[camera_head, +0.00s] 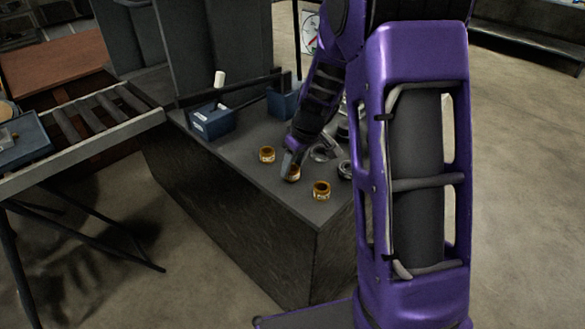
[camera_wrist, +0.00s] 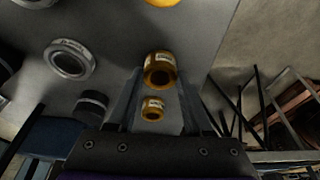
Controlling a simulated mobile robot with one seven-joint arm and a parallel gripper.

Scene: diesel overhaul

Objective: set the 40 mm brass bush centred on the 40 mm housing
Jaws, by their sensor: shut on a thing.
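My gripper (camera_head: 292,164) is low over the bench, shut on the middle of three brass bushes (camera_head: 294,175). In the wrist view the held bush (camera_wrist: 160,70) sits between my fingertips, with a pale label on its side. It appears at or near bench height; I cannot tell whether it touches. A second bush (camera_head: 267,154) stands behind left and a third (camera_head: 322,190) at front right. Grey ring housings (camera_head: 319,154) (camera_head: 345,171) stand right of the gripper, partly hidden by my arm; one shows fully in the wrist view (camera_wrist: 69,60). Size labels are unreadable, so I cannot tell which is 40 mm.
The dark bench top (camera_head: 245,170) has clear room at its left front. A blue bin (camera_head: 212,122) stands at the back left, with another blue box (camera_head: 283,103) behind my gripper. A roller conveyor (camera_head: 95,125) adjoins at the left. My arm hides the bench's right side.

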